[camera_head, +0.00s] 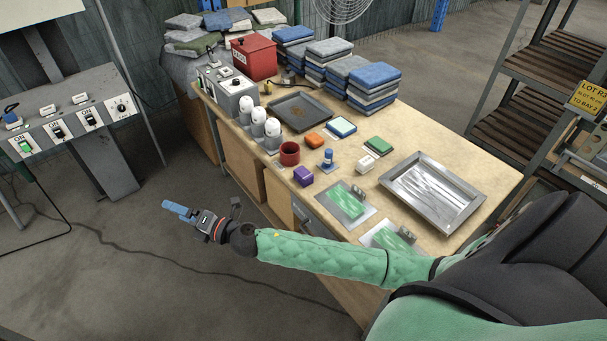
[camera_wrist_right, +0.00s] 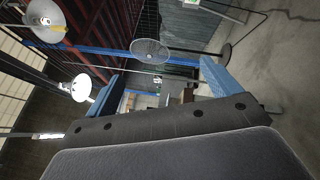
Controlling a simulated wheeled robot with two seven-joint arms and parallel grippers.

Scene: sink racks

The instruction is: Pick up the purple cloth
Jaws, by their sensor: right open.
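The small purple cloth (camera_head: 303,177) looks like a compact folded block. It lies near the left edge of the wooden table (camera_head: 425,124), just below a dark red cup (camera_head: 289,153). My right gripper (camera_head: 179,210) has blue fingers and hangs over the floor, left of the table and well apart from the cloth. In the right wrist view my right gripper (camera_wrist_right: 160,84) is open, with nothing between its fingers. The purple cloth cannot be made out in that view. My left gripper is not in view.
White-topped bottles (camera_head: 258,122), an orange block (camera_head: 314,140), a blue stamp-like item (camera_head: 328,158) and green-printed sheets (camera_head: 345,203) surround the cloth. A metal tray (camera_head: 390,194) lies to the right. A switch panel (camera_head: 70,115) stands at left, with open floor between it and the table.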

